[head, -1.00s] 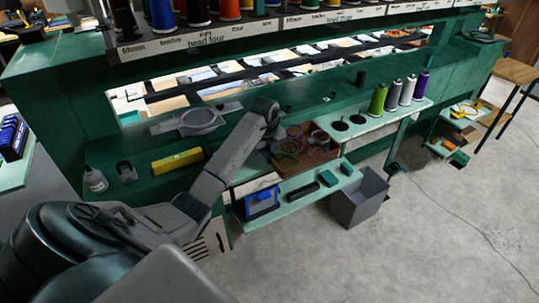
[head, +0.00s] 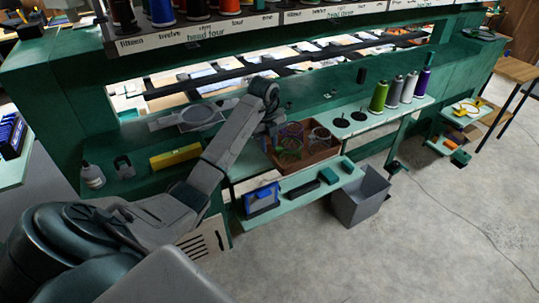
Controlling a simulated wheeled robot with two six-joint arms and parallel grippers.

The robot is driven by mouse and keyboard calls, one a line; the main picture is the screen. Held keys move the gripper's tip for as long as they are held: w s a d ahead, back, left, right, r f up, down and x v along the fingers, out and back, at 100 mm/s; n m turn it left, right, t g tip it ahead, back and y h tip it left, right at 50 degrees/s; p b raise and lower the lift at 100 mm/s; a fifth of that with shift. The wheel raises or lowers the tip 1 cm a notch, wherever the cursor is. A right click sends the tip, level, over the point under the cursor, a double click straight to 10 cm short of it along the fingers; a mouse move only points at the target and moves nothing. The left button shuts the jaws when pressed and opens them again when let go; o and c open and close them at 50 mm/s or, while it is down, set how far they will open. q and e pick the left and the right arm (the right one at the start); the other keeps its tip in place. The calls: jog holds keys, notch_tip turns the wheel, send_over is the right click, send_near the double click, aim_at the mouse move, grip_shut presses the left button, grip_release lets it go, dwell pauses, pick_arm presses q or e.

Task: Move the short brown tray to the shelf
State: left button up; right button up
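The short brown tray (head: 312,160) sits at the middle of the head view, at the left end of the pale green shelf (head: 385,120) with the thread spools. It holds several round hoops or coils. My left arm reaches in from the left, and my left gripper (head: 273,128) points down at the tray's back left side. Its fingers are small and partly hidden, so I cannot tell whether they are open or touch the tray. A lower pale green shelf (head: 290,203) is in front of and below the tray. My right gripper is not in view.
The lower shelf bears a blue frame (head: 262,198), a black block (head: 304,189) and green boxes. A grey bin (head: 360,198) stands on the floor to its right. Green, grey and purple spools (head: 379,96) stand right of the tray. The concrete floor at right is mostly clear.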

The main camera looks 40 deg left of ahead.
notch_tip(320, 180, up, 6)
jog(key=p, duration=0.6)
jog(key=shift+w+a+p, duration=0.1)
jog(key=shift+p, duration=0.2)
